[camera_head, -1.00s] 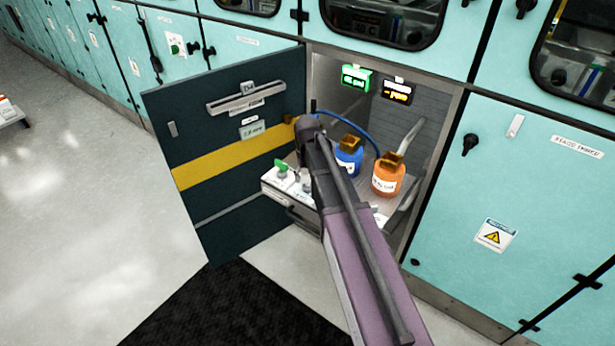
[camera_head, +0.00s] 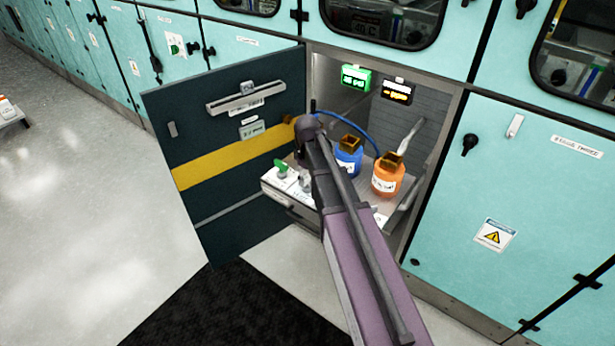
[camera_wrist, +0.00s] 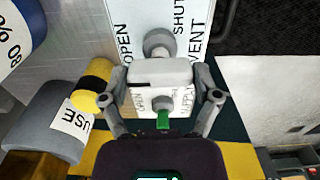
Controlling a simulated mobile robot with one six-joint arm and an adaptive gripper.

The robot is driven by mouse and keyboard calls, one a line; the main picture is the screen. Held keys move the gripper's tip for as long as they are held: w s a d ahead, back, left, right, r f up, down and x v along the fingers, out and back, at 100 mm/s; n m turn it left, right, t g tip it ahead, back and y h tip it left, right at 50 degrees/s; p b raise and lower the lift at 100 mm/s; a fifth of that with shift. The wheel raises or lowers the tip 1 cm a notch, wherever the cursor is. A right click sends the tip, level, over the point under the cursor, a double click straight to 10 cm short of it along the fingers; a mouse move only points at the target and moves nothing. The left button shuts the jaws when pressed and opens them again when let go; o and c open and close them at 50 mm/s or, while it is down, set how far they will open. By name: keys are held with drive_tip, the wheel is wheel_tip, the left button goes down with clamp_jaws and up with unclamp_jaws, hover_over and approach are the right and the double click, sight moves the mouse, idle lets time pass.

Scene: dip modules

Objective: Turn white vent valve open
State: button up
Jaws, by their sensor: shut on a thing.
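The white vent valve handle (camera_wrist: 160,73) is between my gripper's fingers (camera_wrist: 165,102) in the wrist view. My gripper is shut on it, one finger on each side. The handle runs from a round grey hub (camera_wrist: 158,42) down the picture. Its white plate (camera_wrist: 125,15) reads OPEN on the left, SHUT and VENT on the right. The supply valve's green handle (camera_wrist: 163,120) shows just below, on a plate marked OPEN and SUPPLY; it also shows in the head view (camera_head: 282,169). My arm hides my fingertips and part of the vent valve there.
An orange bottle (camera_head: 388,176) and a blue bottle (camera_head: 348,158) stand on the pulled-out shelf in the open bay. The dark door (camera_head: 230,175) stands open at left.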

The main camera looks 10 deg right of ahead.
idle(0.3)
drive_tip(key=o, duration=1)
drive_tip(key=shift+c, duration=0.2)
